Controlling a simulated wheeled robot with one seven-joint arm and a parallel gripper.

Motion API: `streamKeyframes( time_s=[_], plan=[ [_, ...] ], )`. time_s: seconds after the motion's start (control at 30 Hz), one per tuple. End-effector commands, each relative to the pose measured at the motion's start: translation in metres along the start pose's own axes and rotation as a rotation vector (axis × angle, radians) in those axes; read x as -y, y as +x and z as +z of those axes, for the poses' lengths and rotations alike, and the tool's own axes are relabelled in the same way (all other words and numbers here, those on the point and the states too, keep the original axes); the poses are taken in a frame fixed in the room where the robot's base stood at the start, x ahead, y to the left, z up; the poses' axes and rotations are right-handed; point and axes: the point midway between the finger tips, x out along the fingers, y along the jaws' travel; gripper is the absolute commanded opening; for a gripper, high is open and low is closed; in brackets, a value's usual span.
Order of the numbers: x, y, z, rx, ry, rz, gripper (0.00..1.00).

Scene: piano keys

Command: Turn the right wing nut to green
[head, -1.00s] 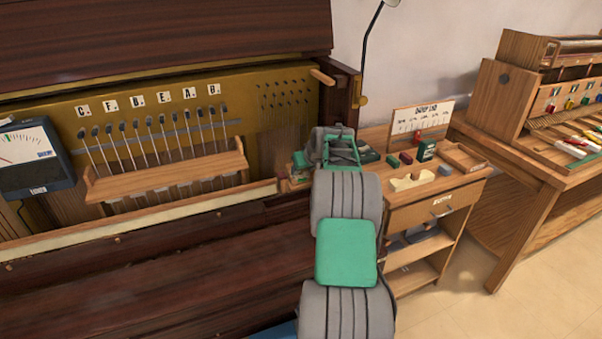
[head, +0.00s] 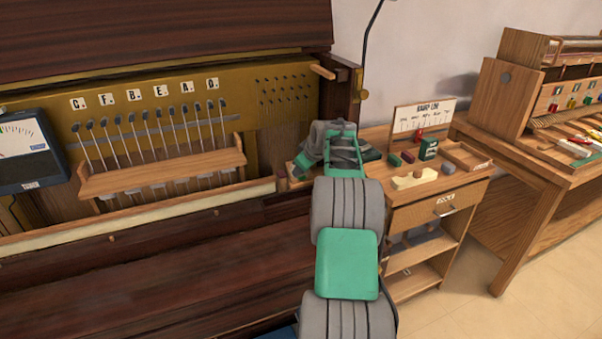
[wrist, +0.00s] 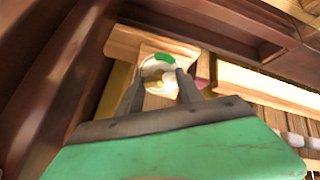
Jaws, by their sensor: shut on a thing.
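In the wrist view, a round pale dial (wrist: 157,66) with a green patch on its upper edge sits on a light wooden block. A small brass wing nut (wrist: 155,82) is at the dial's lower part. My gripper (wrist: 160,84) has its two dark fingers at either side of the nut, shut on it. Exactly where the nut points is hard to tell. In the head view, my gripper (head: 303,165) is at the right end of the piano's key rail. My arm hides the dial and nut there.
Dark piano side wood (wrist: 70,70) stands close left of the gripper in the wrist view. In the head view, a wooden side table (head: 400,208) with small blocks stands right of my arm. A meter (head: 28,150) is at far left.

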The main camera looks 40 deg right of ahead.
Motion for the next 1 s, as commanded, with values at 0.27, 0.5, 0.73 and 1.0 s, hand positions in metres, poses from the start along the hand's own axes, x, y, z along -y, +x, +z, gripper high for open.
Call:
streamKeyframes(
  time_s=[0.27,0.5,0.73,1.0],
  plan=[
    [-0.0001,0.0000,-0.0004,-0.001,-0.140,0.001,0.14],
    [0.0003,0.0011,0.0004,-0.001,-0.160,0.001,0.14],
    [0.0011,0.0029,0.0015,-0.002,-0.380,0.002,0.14],
    [-0.0001,-0.0003,-0.0007,-0.001,-0.431,0.001,0.59]
  ],
)
